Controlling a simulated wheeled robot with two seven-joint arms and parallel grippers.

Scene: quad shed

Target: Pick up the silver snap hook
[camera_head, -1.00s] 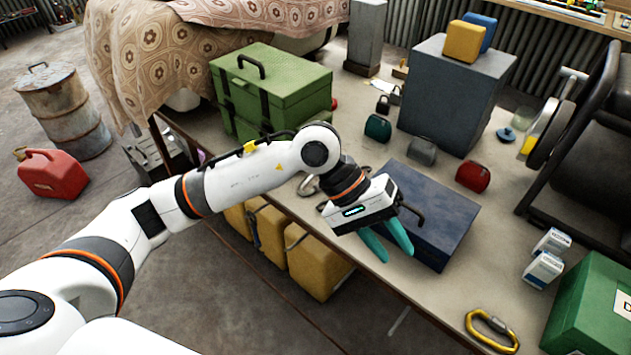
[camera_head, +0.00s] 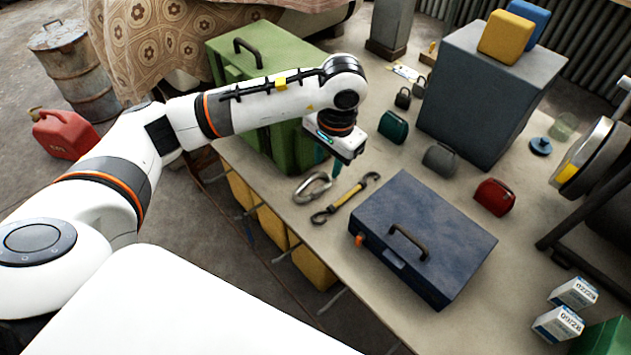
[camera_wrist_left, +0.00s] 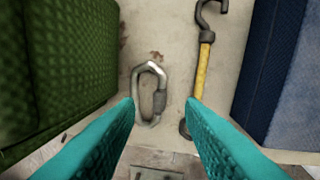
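The silver snap hook (camera_head: 312,188) lies flat on the bench between the green box and the blue toolbox. In the left wrist view, the snap hook (camera_wrist_left: 149,95) shows between my finger tips, closer to the left one. My left gripper (camera_head: 330,167) is open and empty, pointing down close to the snap hook; its teal fingers also show in the left wrist view (camera_wrist_left: 160,101). I cannot tell the exact height of the tips above the bench. My right gripper is not in view.
A yellow-handled double hook (camera_head: 346,200) lies right beside the snap hook, near the right fingertip. The green box (camera_head: 227,93) stands on the left and the blue toolbox (camera_head: 450,245) on the right. Small cases, including a teal one (camera_head: 393,127), stand behind.

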